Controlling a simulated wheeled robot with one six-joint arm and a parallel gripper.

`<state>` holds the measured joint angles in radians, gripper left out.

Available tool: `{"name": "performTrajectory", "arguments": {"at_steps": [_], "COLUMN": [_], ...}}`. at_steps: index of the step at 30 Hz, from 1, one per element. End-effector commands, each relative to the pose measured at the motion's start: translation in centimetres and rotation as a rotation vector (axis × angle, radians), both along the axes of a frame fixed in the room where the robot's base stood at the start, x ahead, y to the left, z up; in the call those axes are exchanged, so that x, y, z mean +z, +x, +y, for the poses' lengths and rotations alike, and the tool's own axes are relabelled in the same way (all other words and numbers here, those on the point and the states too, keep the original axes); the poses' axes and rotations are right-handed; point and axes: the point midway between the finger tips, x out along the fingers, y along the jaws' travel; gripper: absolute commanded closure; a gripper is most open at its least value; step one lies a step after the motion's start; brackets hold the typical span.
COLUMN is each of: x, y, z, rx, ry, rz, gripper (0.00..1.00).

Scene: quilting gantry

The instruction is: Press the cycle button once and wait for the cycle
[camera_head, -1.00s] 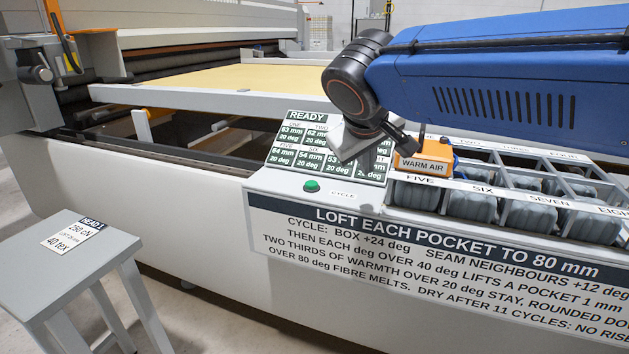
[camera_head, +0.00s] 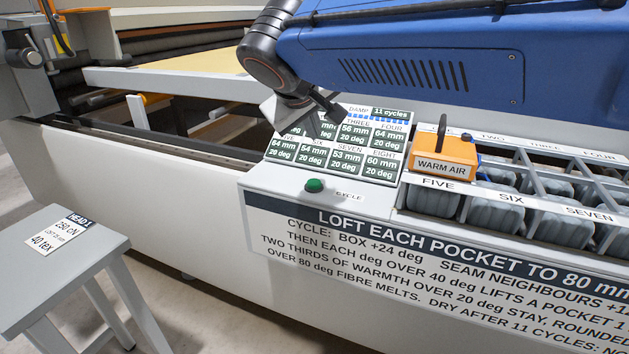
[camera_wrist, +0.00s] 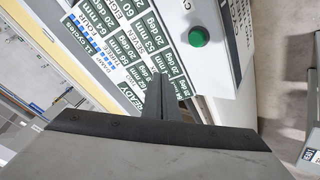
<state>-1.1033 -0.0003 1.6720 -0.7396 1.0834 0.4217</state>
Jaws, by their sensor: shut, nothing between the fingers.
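The green cycle button (camera_head: 315,185) sits on the ledge below the display panel, beside the label CYCLE. It also shows in the wrist view (camera_wrist: 199,37), above and right of my fingers. My gripper (camera_head: 318,122) is shut and empty, over the panel's upper left part, behind the button and apart from it. Its fingers also show in the wrist view (camera_wrist: 166,88). The display panel (camera_head: 376,153) lists several pockets at 20 deg, with heights such as 56, 64, 53 and 60 mm, and 11 cycles. READY is legible in the wrist view; my gripper hides part of the panel.
The orange WARM AIR box (camera_head: 444,157) stands right of the panel on the pocket tray (camera_head: 474,203), which holds several grey pockets. A grey stool (camera_head: 62,275) stands at the front left. The room above the button is clear.

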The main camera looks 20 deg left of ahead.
Motion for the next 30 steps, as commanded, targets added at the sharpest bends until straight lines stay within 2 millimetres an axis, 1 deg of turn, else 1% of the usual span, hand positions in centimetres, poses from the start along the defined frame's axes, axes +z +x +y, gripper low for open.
{"name": "performTrajectory", "arguments": {"at_steps": [4,8,21,25,30], "x": [-0.4,-1.3,-6.5,-7.7,-8.5], "y": [0.0,0.0,0.0,0.0,0.0], "z": [0.0,0.0,-0.1,-0.1,0.0], "rx": [0.0,0.0,0.001,-0.001,-0.001], "ry": [-0.001,-0.001,-0.002,-0.001,0.0], "rz": [0.001,0.001,0.0,0.001,-0.001], "gripper": [1.0,1.0,1.0,1.0,1.0]}}
